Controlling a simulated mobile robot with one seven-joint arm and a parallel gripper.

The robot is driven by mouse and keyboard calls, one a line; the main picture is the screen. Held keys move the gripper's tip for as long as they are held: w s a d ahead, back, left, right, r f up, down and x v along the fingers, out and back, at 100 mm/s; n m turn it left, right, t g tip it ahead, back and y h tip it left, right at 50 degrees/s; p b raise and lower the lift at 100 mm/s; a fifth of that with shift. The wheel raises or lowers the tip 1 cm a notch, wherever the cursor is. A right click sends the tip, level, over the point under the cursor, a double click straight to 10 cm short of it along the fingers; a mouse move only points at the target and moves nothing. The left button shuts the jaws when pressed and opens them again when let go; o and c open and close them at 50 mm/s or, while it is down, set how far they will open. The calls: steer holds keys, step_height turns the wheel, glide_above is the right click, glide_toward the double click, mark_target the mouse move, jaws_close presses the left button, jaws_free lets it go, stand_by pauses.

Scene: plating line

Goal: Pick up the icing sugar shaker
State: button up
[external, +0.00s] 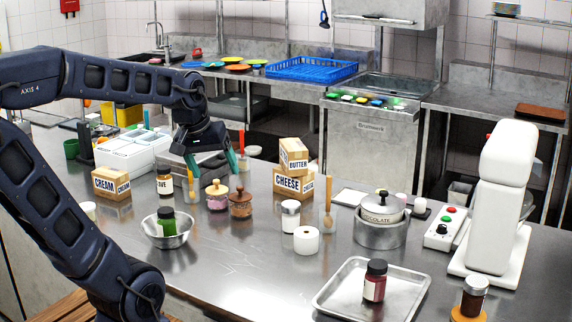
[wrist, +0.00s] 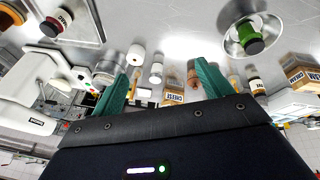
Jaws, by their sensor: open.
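A small white jar with a silver lid (external: 290,218), which looks like the icing sugar shaker, stands upright on the steel counter in the external view. No label on it is readable. In the wrist view a small pale jar (wrist: 156,72), seemingly the same one, shows between the fingers and farther off. My gripper (external: 213,163) is open and empty, with teal fingers pointing down, above the counter and to the left of and behind the shaker. Both spread fingers also show in the wrist view (wrist: 163,70).
Two wooden-lidded jars (external: 240,204) stand close below my gripper. A white roll (external: 306,240) sits just in front of the shaker, a wooden-handled tool (external: 327,218) to its right. Cheese and butter boxes (external: 290,182) are behind. A metal bowl (external: 185,236) and tray (external: 330,301) stand nearer.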

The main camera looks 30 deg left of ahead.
steer(key=w+f+n, duration=0.2)
steer(key=w+n, duration=0.4)
steer(key=w, duration=0.3)
steer(key=n+g+h, duration=0.1)
steer(key=n+h, duration=0.1)
steer(key=n, duration=1.5)
glide_toward(293, 214)
steer(key=w+a+f, duration=0.2)
steer(key=w, duration=0.1)
steer(key=shift+d+x, duration=0.15)
steer(key=shift+x, duration=2.35)
steer(key=shift+d+x, duration=0.1)
steer(key=shift+x, duration=2.35)
steer(key=shift+s, duration=0.15)
steer(key=c, duration=1.1)
steer(key=shift+r, duration=0.15)
